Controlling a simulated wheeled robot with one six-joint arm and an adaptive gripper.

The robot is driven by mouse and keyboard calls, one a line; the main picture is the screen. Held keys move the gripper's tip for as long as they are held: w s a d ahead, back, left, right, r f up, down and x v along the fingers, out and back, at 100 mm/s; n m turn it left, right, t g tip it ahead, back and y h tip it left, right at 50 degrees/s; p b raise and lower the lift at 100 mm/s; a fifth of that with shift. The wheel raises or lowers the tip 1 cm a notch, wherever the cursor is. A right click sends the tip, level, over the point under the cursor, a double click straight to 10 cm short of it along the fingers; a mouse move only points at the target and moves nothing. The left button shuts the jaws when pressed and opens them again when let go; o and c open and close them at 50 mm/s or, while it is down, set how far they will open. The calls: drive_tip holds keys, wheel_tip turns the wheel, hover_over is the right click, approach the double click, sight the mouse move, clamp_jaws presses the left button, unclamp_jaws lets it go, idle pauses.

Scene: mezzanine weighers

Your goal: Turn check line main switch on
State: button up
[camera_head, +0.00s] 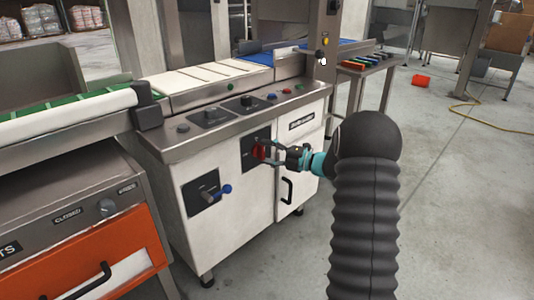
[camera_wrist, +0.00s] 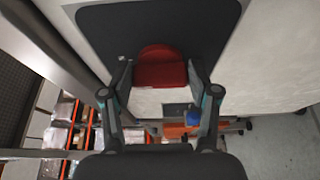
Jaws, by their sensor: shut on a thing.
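The check line cabinet is a white cabinet (camera_head: 233,223) with a sloped steel control top. A red switch handle (camera_head: 259,151) sits on a dark square plate (camera_head: 248,162) on its front. My gripper (camera_head: 268,152) is at that red handle, reaching in from the right. In the wrist view the red handle (camera_wrist: 160,67) lies between the two fingers of my gripper (camera_wrist: 160,75), which are shut on it. The dark plate (camera_wrist: 205,25) is behind it. The handle's markings are not readable.
A second dark plate with a blue lever (camera_head: 226,189) is lower left on the cabinet. A black door handle (camera_head: 287,191) is to the right. An orange drawer unit (camera_head: 85,255) stands at front left. The floor (camera_head: 440,190) on the right is mostly clear, with a yellow hose (camera_head: 480,122).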

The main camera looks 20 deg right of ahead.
drive_tip(key=o, duration=1.1)
drive_tip(key=shift+a, duration=0.1)
drive_tip(key=shift+o, duration=0.2)
drive_tip(key=shift+s+d, duration=0.15)
drive_tip(key=shift+d, duration=0.2)
drive_tip(key=v, duration=1.1)
drive_tip(key=shift+s, duration=0.2)
drive_tip(key=shift+d, duration=0.15)
